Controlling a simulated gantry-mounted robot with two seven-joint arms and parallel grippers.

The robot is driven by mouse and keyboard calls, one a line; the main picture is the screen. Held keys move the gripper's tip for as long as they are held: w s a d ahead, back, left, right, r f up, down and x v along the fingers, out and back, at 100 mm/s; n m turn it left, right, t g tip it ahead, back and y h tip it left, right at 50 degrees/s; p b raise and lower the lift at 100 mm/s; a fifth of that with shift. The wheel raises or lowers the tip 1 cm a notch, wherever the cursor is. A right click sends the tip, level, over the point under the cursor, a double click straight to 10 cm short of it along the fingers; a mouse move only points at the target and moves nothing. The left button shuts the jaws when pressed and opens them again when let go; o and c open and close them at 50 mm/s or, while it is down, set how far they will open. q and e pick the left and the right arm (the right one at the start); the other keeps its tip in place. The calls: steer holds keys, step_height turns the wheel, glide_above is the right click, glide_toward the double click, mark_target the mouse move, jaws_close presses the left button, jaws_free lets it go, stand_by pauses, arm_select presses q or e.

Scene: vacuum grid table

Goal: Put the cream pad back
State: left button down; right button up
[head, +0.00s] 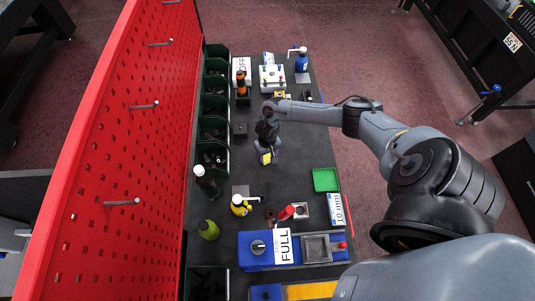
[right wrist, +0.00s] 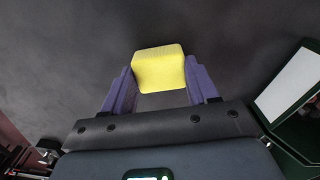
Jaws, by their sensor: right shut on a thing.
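The pad (right wrist: 158,70) shows as a pale yellow block in the right wrist view, between the two purple fingers of my right gripper (right wrist: 160,88). The gripper is shut on it. In the head view my right gripper (head: 267,156) is over the middle of the dark table, and the pad (head: 265,158) is a small yellow patch at its tip. I cannot tell whether the pad touches the table. My left gripper is not in view.
A red pegboard (head: 90,140) with pegs and a row of green bins (head: 214,158) line the table's left side. Bottles, a green tray (head: 325,180) and a blue fixture (head: 250,262) stand nearer. White and orange items stand at the far end. Table around the gripper is mostly clear.

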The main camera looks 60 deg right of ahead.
mark_target(267, 156)
steer(key=o, duration=1)
steer(key=shift+r, duration=0.55)
step_height(267, 156, up, 11)
steer(key=shift+r+p, duration=0.1)
steer(key=shift+p, duration=0.8)
